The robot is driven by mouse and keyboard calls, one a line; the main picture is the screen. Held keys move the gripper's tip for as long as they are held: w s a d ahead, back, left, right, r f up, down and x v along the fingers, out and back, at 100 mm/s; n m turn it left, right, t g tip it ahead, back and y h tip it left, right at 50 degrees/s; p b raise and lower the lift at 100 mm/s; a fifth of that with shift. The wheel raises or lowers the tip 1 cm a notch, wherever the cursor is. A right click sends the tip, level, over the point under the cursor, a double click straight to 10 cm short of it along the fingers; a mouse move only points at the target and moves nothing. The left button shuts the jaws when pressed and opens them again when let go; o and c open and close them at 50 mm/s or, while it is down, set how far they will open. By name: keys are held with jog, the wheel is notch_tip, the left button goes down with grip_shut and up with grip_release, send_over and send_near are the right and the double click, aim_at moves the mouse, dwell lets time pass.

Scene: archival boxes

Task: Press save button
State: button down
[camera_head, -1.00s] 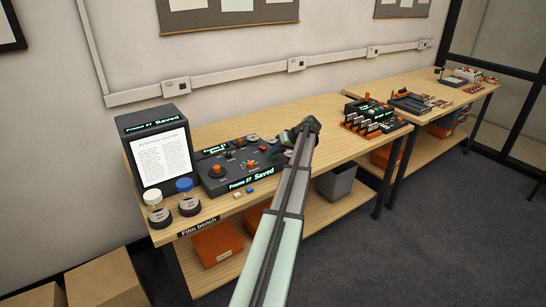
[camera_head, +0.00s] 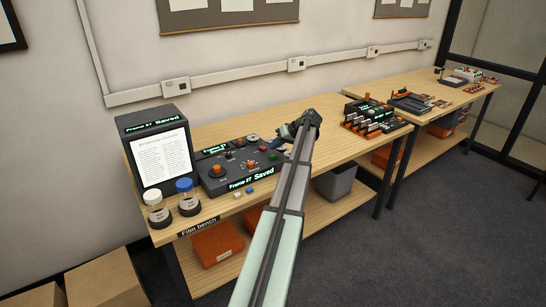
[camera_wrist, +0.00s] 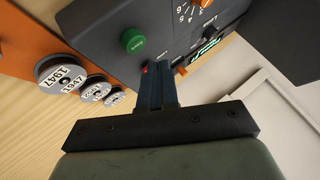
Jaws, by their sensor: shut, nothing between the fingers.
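The film control panel (camera_head: 225,180) lies on the left bench, with knobs and a lit strip reading "Frame 27 Saved". In the wrist view the dark panel (camera_wrist: 185,30) has a round green button (camera_wrist: 133,41) near its edge; its label is too small to read. My gripper (camera_wrist: 155,72) is shut and empty. In that view its fingertips appear beside the green button, near a small red spot on the panel; contact cannot be told. In the head view my gripper (camera_head: 284,131) is near the panel's right end.
An upright screen (camera_head: 158,155) behind the panel's left also reads "Frame 27 Saved". Two jars, one with a blue cap (camera_head: 185,186), stand in front of it. In the wrist view, several labelled reels (camera_wrist: 63,76) sit on an orange strip. Another device (camera_head: 372,120) stands to the right.

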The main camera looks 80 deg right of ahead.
aim_at(275, 156)
jog(key=shift+r, duration=1.85)
